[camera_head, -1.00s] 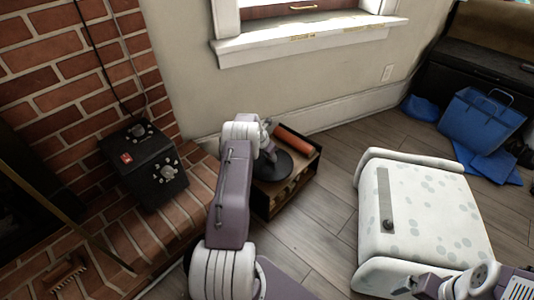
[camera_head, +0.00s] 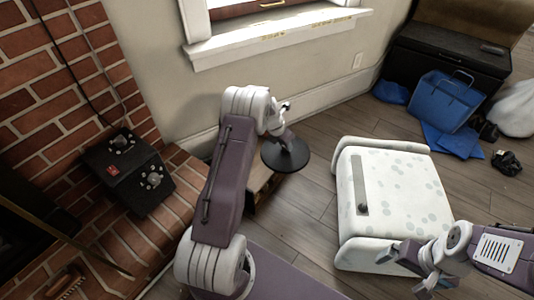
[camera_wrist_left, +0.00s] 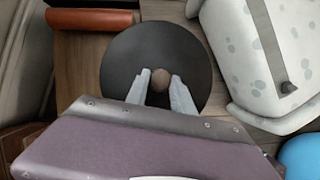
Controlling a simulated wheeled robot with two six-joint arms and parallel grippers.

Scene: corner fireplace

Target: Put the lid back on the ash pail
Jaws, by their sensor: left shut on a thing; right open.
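A round black lid (camera_head: 292,160) with a small brown knob (camera_wrist_left: 160,78) is in the grip of my left gripper (camera_head: 283,135). In the left wrist view the two fingers (camera_wrist_left: 160,88) close on the knob from both sides, with the black disc (camera_wrist_left: 128,62) around it. The lid is held beside and above a wooden crate (camera_head: 255,196), which my left arm partly hides. My right gripper (camera_head: 398,262) is open and empty at the lower right, by the white spotted box. I cannot make out the ash pail in either view.
The white spotted box (camera_head: 405,185) stands right of the lid. A brick hearth with a black control box (camera_head: 130,172) is at left. A blue bag (camera_head: 446,100) and dark chest (camera_head: 450,58) are at the back right. An orange-red roll (camera_wrist_left: 90,19) lies near the lid.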

